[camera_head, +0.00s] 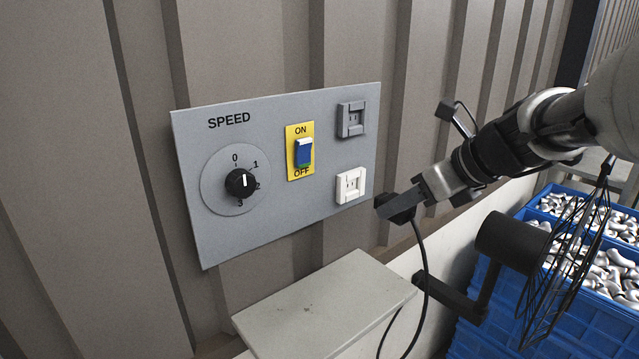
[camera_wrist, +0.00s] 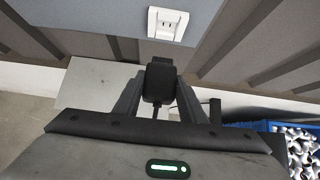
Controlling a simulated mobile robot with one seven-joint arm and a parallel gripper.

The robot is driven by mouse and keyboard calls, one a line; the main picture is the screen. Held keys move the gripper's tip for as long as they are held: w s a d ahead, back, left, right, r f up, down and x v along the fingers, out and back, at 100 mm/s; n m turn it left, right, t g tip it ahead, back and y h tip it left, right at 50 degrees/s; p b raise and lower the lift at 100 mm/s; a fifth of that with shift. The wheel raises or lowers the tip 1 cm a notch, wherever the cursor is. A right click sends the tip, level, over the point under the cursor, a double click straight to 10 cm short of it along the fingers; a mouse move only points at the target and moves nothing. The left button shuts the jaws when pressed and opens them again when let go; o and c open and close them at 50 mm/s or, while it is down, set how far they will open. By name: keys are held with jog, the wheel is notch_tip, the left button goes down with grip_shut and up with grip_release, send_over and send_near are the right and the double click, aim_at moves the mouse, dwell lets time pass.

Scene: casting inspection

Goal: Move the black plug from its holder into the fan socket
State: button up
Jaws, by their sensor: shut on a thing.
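My gripper (camera_head: 400,201) is shut on the black plug (camera_head: 396,212) and holds it in the air to the right of the panel. The plug's cable hangs down below it. In the wrist view the plug (camera_wrist: 160,81) sits between the two fingers (camera_wrist: 158,92), apart from the panel. Two sockets are on the panel's right side: a grey one (camera_head: 351,118) above and a white one (camera_head: 350,185) below. The white socket also shows in the wrist view (camera_wrist: 167,24), ahead of the plug. I cannot tell which is the fan socket. The plug's holder is not clearly seen.
The grey panel (camera_head: 222,248) carries a SPEED dial (camera_head: 240,182) and a blue switch (camera_head: 304,152). A pale shelf (camera_head: 325,305) juts out below it. A black fan (camera_head: 512,242) with a wire cage stands at right, before blue crates (camera_head: 508,310) of metal castings.

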jog(key=shift+r+p, duration=0.15)
jog(key=shift+p, duration=0.35)
jog(key=shift+w+a+p, duration=0.3)
jog(key=shift+w+a, duration=0.25)
jog(key=shift+w, duration=0.25)
jog(key=shift+w+a+p, duration=0.3)
jog(key=shift+w+a, duration=0.25)
jog(key=shift+w, duration=0.25)
jog(key=shift+w+a+p, duration=0.3)
jog(key=shift+w+a, duration=0.25)
jog(key=shift+w, duration=0.25)
jog(key=shift+w+a, duration=0.25)
jog(key=shift+w, duration=0.05)
jog(key=shift+w+a, duration=0.15)
jog(key=shift+w, duration=0.05)
jog(key=shift+w+a, duration=0.3)
jog(key=shift+w, duration=0.15)
jog(key=o, duration=1.3)
jog(key=shift+c, duration=0.2)
